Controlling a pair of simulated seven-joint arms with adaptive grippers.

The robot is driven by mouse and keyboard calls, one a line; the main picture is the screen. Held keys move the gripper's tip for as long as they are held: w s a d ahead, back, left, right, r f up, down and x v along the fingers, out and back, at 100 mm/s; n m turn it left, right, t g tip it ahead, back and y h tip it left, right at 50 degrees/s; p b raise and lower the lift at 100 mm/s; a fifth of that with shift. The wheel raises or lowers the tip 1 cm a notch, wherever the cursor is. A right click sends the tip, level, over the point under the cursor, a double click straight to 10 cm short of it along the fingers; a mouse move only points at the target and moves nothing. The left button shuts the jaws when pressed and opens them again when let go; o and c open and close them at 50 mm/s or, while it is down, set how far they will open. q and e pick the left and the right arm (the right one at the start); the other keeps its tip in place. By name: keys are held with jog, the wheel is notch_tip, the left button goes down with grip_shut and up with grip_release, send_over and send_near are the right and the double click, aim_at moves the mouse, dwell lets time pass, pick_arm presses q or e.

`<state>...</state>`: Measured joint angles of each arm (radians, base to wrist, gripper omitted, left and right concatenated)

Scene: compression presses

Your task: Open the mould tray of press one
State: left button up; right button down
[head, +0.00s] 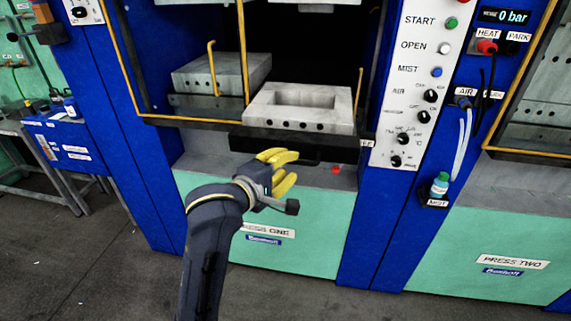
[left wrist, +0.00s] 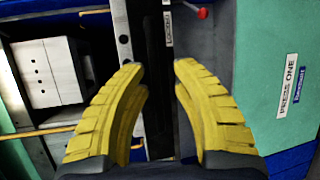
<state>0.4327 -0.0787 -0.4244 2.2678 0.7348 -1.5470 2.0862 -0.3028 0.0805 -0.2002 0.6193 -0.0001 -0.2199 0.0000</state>
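The mould tray of press one shows in the head view as a dark slab (head: 245,139) with a bar-like front edge, under a pale mould block (head: 300,121) with a rectangular hollow. In the left wrist view the dark tray front (left wrist: 155,100) runs between the fingers. My left gripper (head: 294,167) has yellow fingers and is just in front of and below the tray front. In the left wrist view its fingertips (left wrist: 159,67) are apart, one on each side of the dark bar. Contact with the bar cannot be told. My right gripper is not in view.
A red knob (head: 336,169) sits right of my gripper, below the tray. A control panel (head: 412,72) with buttons and dials stands to the right. Yellow guard rails (head: 190,122) frame the press opening. A second grey block (head: 220,74) lies behind left. Press two (head: 505,262) is at right.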

pick_arm(q)
jog(key=shift+o, duration=0.3)
jog(key=shift+r, duration=0.1)
jog(key=v, duration=0.7)
jog(key=shift+s, duration=0.25)
jog(key=shift+a, duration=0.1)
